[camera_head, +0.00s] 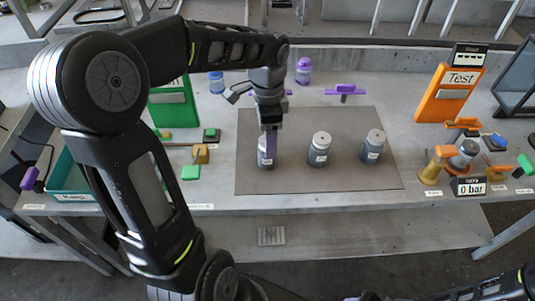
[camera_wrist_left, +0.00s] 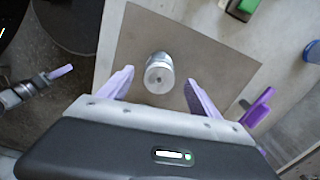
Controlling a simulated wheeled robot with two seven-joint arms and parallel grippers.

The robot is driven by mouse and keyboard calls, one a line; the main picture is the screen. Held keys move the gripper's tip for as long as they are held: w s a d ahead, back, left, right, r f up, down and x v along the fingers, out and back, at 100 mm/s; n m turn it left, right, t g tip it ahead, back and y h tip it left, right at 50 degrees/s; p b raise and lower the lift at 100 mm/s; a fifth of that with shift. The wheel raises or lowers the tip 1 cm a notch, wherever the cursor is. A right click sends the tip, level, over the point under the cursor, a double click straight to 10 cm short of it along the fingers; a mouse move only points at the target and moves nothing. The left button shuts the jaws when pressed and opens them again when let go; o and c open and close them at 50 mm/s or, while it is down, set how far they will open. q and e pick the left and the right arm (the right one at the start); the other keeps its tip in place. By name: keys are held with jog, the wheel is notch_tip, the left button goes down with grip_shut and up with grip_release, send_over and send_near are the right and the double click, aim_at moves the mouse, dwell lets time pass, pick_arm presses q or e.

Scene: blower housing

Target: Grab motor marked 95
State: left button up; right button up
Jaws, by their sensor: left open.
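Three grey cylindrical motors with white labels stand upright on the brown mat (camera_head: 290,185): a left one (camera_head: 266,160), a middle one (camera_head: 319,150) and a right one (camera_head: 372,148). The label numbers are too small to read. My left gripper (camera_head: 268,147) points down at the left motor and partly hides it. In the left wrist view the open purple fingers (camera_wrist_left: 158,88) are on either side of one motor (camera_wrist_left: 159,74), with gaps visible. My right gripper shows at the left of the wrist view (camera_wrist_left: 48,78); its opening is unclear.
A green stand (camera_head: 173,105) and small green and yellow parts lie left of the mat. An orange Test stand (camera_head: 448,92) and a pressure fixture (camera_head: 462,160) stand at right. Purple-topped items (camera_head: 304,70) are behind. The mat's front is clear.

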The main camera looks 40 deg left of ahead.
pick_arm(q)
jog(key=shift+f, duration=0.1)
notch_tip(320, 180, down, 5)
jog(key=shift+p, duration=0.3)
jog(key=shift+c, duration=0.5)
grip_shut()
dwell(0.7)
